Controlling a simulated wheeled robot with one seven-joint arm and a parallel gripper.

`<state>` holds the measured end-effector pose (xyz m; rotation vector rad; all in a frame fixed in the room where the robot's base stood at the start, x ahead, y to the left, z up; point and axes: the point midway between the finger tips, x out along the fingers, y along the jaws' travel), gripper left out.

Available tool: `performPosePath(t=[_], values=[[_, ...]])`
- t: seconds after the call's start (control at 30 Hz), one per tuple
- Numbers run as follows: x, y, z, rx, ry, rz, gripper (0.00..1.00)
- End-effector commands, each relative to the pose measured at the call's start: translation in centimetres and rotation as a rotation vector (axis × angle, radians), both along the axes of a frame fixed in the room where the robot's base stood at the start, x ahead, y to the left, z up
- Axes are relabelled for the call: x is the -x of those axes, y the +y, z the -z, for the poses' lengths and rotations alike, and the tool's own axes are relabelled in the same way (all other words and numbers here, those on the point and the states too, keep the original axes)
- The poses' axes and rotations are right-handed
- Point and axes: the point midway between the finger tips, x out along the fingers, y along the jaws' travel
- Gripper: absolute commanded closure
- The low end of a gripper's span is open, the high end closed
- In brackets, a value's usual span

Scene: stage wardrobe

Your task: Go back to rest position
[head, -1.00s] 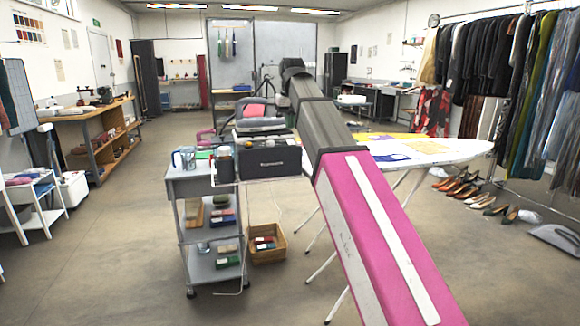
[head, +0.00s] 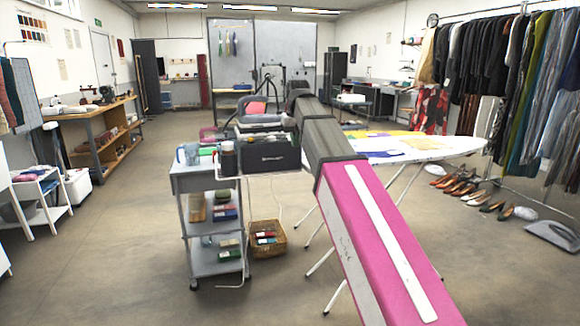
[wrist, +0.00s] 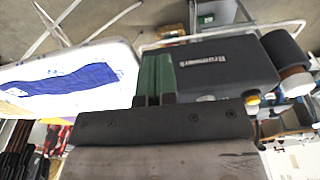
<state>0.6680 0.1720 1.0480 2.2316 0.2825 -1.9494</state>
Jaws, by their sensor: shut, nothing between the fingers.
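My gripper (wrist: 155,80) shows in the wrist view as two dark green fingers pressed together, with nothing between them. In that view it overlaps the near side of the black box (wrist: 222,68) with white lettering; I cannot tell the gap between them. In the head view my pink and dark grey arm reaches forward between the trolley and the ironing board, and the fingers cannot be made out.
The grey trolley (head: 205,182) carries the black box (head: 268,153) and a dark bottle (head: 228,160). A wicker basket (head: 267,250) stands beside it. The ironing board (head: 445,149) is right of my arm. Shoes and a clothes rack line the right.

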Motion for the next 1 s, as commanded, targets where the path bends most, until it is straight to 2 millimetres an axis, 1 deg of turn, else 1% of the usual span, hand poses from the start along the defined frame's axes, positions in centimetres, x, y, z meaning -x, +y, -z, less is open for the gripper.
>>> performPosePath(t=[0.03, 0.17, 0.27, 0.3, 0.37, 0.4, 0.47, 0.6, 0.77, 0.8, 1.0], values=[[0.2, -0.4, 1.2, 0.001, 0.004, 0.005, 1.0], [0.2, -1.5, 4.7, 0.003, 0.013, 0.02, 1.0], [0.5, -2.6, 8.4, 0.005, 0.022, 0.036, 1.0], [0.7, -3.1, 10.0, 0.006, 0.025, 0.043, 1.0], [1.0, -4.0, 12.4, 0.006, 0.03, 0.054, 1.0], [1.2, -4.5, 14.0, 0.008, 0.035, 0.061, 1.0], [1.7, -5.3, 16.3, 0.009, 0.04, 0.071, 1.0], [3.0, -7.1, 21.6, 0.01, 0.052, 0.096, 1.0], [5.0, -9.2, 27.2, 0.012, 0.066, 0.125, 1.0], [5.6, -9.8, 28.5, 0.013, 0.07, 0.133, 1.0], [9.0, -12.2, 34.9, 0.015, 0.088, 0.167, 1.0]])
